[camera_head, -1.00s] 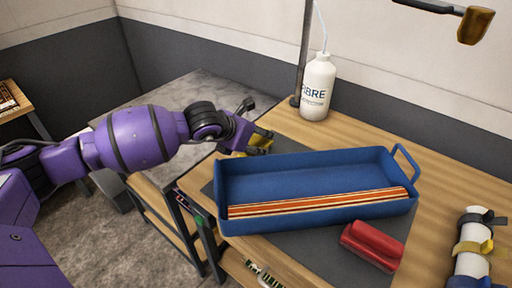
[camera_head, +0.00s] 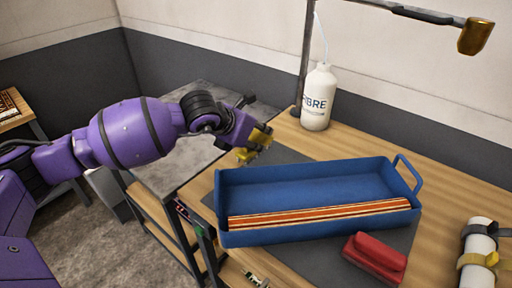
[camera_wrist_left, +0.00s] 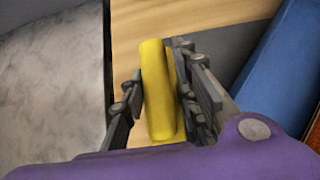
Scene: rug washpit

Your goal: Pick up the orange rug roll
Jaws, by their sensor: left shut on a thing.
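The orange rug roll (camera_head: 320,214), with white and dark stripes, lies lengthwise along the near side inside a blue tray (camera_head: 300,180). The tray stands on a dark mat on the wooden bench. My left gripper (camera_head: 248,146) is behind the tray's left end, apart from the rug roll. It is shut on a yellow block (camera_head: 261,137). In the left wrist view the yellow block (camera_wrist_left: 158,90) stands between the two dark fingers (camera_wrist_left: 160,105), with the blue tray edge to the right. My right gripper is not in view.
A white bottle (camera_head: 318,98) stands at the back by a post with a lamp arm (camera_head: 430,17). A red brush-like block (camera_head: 375,257) lies in front of the tray. A white roll with straps (camera_head: 478,250) is at the right. Bare bench shows right of the tray.

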